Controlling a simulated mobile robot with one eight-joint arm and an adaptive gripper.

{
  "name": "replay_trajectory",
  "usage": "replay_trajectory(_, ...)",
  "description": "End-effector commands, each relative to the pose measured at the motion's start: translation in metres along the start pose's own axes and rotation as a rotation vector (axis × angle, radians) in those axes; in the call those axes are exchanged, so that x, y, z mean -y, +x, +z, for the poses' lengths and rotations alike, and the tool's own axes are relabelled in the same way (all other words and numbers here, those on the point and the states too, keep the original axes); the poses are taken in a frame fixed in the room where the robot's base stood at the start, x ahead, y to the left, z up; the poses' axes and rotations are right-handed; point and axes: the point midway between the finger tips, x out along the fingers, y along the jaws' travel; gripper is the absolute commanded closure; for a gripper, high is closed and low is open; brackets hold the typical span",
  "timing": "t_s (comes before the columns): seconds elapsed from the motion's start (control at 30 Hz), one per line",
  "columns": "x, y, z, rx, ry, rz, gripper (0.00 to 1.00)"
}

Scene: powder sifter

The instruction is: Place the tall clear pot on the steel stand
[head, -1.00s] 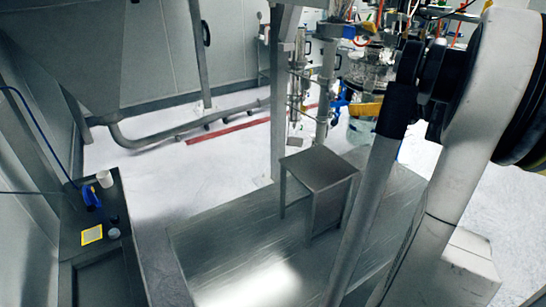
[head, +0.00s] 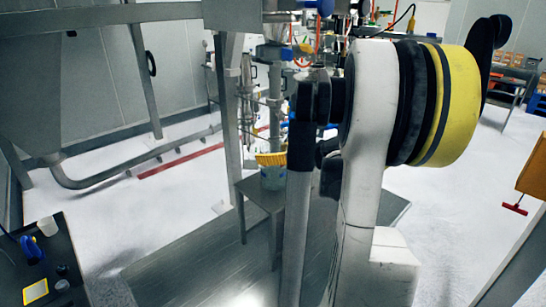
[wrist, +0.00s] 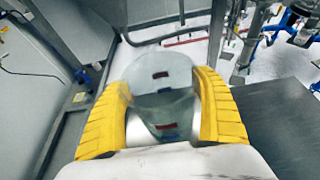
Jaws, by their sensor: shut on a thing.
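The tall clear pot (wrist: 160,92) is see-through, with dark red marks, and sits between the yellow ribbed fingers of my gripper (wrist: 163,80) in the wrist view. In the head view my gripper (head: 270,159) shows as a yellow patch at the rim of the pot (head: 273,179), partly behind my arm. The steel stand (head: 254,191) has a flat square top on legs. The pot overlaps its top in the picture; I cannot tell whether it touches the top or hangs above it. My arm hides the stand's right part.
A dark side bench (head: 77,283) at the lower left carries a white cup (head: 47,225), a blue object (head: 30,246) and a yellow label (head: 35,285). A steel post (head: 229,130) and piping stand behind the stand. Pale floor lies open to the left.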

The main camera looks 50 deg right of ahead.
Motion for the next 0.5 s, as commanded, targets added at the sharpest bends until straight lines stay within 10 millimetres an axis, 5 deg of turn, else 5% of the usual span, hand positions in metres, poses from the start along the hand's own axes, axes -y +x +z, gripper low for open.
replay_trajectory(0.4, 0.0001, 0.0031, -0.0086, 0.0, 0.0, 0.0, 0.64)
replay_trajectory(0.43, 0.0002, 0.0032, -0.0088, 0.0, 0.0, 0.0, 0.2)
replay_trajectory(0.5, 0.0002, 0.0027, -0.0078, 0.0, 0.0, 0.0, 0.0)
